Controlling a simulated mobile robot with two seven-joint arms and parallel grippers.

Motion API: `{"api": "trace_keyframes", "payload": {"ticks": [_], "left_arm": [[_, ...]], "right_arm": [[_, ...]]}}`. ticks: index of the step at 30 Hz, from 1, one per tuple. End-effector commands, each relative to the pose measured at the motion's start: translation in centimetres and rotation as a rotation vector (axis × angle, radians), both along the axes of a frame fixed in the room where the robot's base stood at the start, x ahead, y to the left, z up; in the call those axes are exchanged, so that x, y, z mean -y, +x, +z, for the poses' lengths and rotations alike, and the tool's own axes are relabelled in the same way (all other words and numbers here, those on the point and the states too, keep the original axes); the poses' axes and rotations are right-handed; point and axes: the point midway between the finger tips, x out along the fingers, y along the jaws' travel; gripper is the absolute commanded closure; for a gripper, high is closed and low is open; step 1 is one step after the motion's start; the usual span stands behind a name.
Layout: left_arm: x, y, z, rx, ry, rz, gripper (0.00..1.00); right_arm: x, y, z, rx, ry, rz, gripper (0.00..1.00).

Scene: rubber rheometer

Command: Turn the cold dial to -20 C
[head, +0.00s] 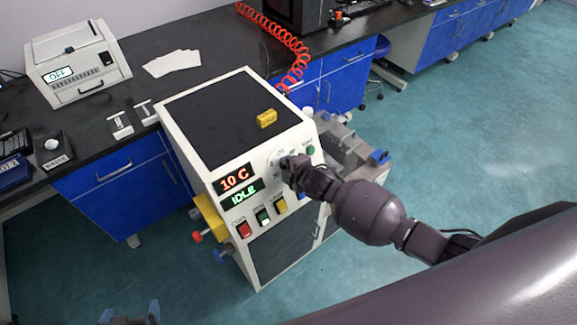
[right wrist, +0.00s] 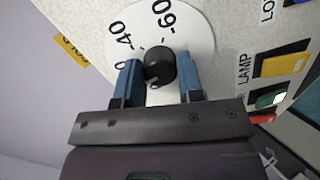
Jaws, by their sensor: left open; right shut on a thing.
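The cold dial is a white disc (right wrist: 190,25) with a black knob (right wrist: 159,68) on the front panel of the white rheometer cabinet (head: 220,190). Marks reading -40 and -60 show on the disc in the right wrist view. My right gripper (right wrist: 160,85) is shut on the black knob, one blue finger on each side. The red display (head: 236,178) reads 10 C, and the green display (head: 241,191) below reads IDLE. My left gripper (head: 132,314) is open and empty at the bottom edge, far from the cabinet.
Red, green and yellow switches (head: 263,216) sit below the displays. A white instrument reading OFF (head: 78,65), paper sheets (head: 172,63) and a WASTE container (head: 54,152) are on the bench.

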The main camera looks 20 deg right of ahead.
Motion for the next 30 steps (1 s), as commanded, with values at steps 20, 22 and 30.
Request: {"api": "trace_keyframes", "payload": {"ticks": [20,22,30], "left_arm": [[0.0,0.01,0.05,0.001,0.0,0.0,0.06],[0.0,0.01,0.05,0.001,0.0,0.0,0.06],[0.0,0.0,0.06,0.001,0.0,0.0,0.06]], "right_arm": [[0.02,-0.03,-0.04,-0.073,0.196,-0.107,0.89],[0.03,-0.03,-0.04,-0.073,0.197,-0.108,0.89],[0.03,-0.03,-0.04,-0.073,0.197,-0.108,0.64]]}}
